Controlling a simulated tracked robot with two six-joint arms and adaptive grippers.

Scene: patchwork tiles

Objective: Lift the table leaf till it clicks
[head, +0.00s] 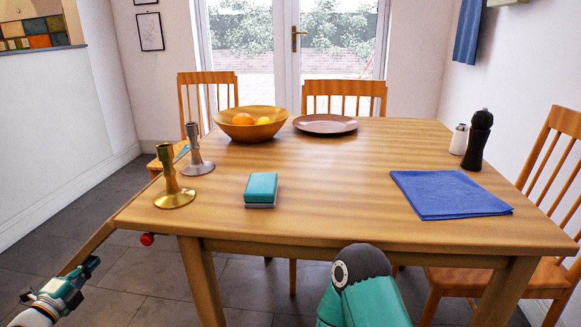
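The wooden table (320,205) fills the middle of the head view. A narrow strip of wood, seemingly the table leaf (88,247), slopes down from the table's near left corner; most of it is hidden or seen edge-on. A red knob (147,239) shows under the tabletop's edge near that corner. My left gripper (88,268) is at the lower left, close to the lower end of the strip. I cannot tell whether it touches the strip or whether its fingers are open. My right gripper is not in view; only a teal link of my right arm shows.
On the table are a brass candlestick (174,185), a silver one (195,155), a teal sponge (261,189), a fruit bowl (235,131), a plate (325,124), a blue cloth (450,194), a pepper mill (477,142) and a shaker (458,140). Chairs stand behind and right.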

